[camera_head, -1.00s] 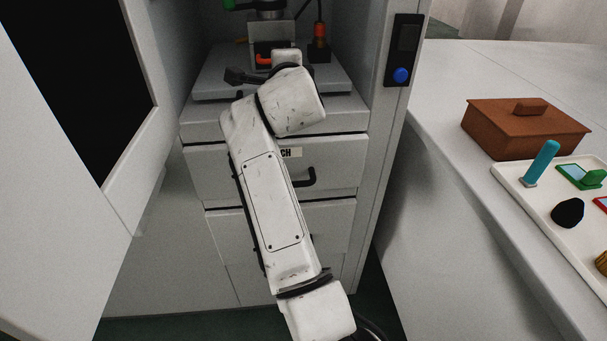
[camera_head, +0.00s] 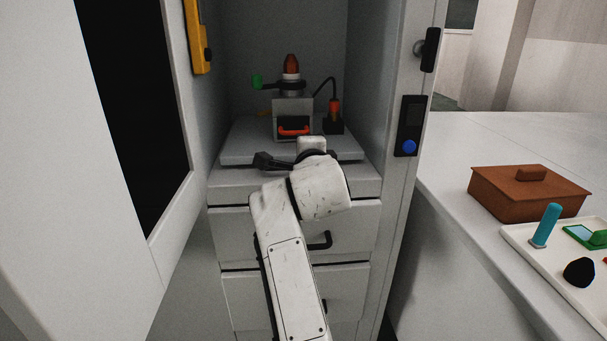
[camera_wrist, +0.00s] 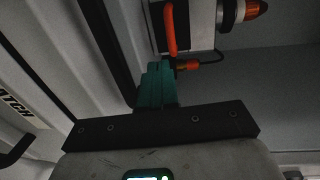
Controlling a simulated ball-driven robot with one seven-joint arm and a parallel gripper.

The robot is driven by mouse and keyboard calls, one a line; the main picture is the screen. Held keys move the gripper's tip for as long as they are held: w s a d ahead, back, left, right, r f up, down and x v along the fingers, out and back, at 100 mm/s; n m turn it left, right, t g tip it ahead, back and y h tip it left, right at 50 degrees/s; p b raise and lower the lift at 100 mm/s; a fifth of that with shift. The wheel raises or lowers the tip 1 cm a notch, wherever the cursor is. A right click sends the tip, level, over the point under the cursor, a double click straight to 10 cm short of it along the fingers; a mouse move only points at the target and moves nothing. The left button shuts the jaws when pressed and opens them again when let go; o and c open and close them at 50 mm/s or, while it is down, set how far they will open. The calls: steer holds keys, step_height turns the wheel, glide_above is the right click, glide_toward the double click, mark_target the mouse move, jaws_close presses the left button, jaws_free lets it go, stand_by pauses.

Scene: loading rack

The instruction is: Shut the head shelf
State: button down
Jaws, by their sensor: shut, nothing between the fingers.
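The grey shelf plate (camera_head: 240,142) lies in the open cabinet above the drawers and carries a small grey device (camera_head: 293,105) with a red handle (camera_head: 293,132). I cannot tell how far the plate is pulled out. My arm hides part of the plate's front edge.
The cabinet door (camera_head: 120,230) stands open on the left. Drawers with dark handles (camera_head: 320,241) are below the plate. The right cabinet post has a panel with a blue button (camera_head: 409,147). A worktop (camera_head: 450,150) at right holds a brown box (camera_head: 528,195) and a white tray (camera_head: 520,238).

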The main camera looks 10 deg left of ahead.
steer(key=shift+s+d+r, duration=0.25)
steer(key=shift+s+d, duration=0.05)
steer(key=shift+s, duration=0.05)
steer(key=shift+s+f, duration=0.15)
steer(key=v, duration=0.8)
steer(key=s+d+f+n+g+h, duration=0.2)
steer(key=d+f, duration=0.5)
steer(key=f, duration=0.2)
steer(key=s+d+f+n+g+h, duration=0.1)
steer(key=s+d+f+n+g, duration=0.15)
steer(key=d+f, duration=0.6)
steer(key=s+d+f+n+g+h, duration=0.2)
steer(key=s+d+f+n+g, duration=0.2)
steer(key=s+d+f, duration=0.9)
steer(key=s+d+f+n+g, duration=0.2)
steer(key=s+f, duration=0.2)
steer(key=s, duration=0.5)
steer(key=s+d+f+n+g, duration=0.2)
steer(key=s+d+f, duration=0.1)
steer(key=s, duration=0.6)
steer(key=s+d+f+n+g, duration=0.2)
steer(key=s+f+g, duration=0.15)
steer(key=s, duration=0.55)
step_height(320, 180, up, 13)
steer(key=t+p, duration=0.1)
steer(key=p, duration=1.3)
steer(key=shift+w, duration=0.2)
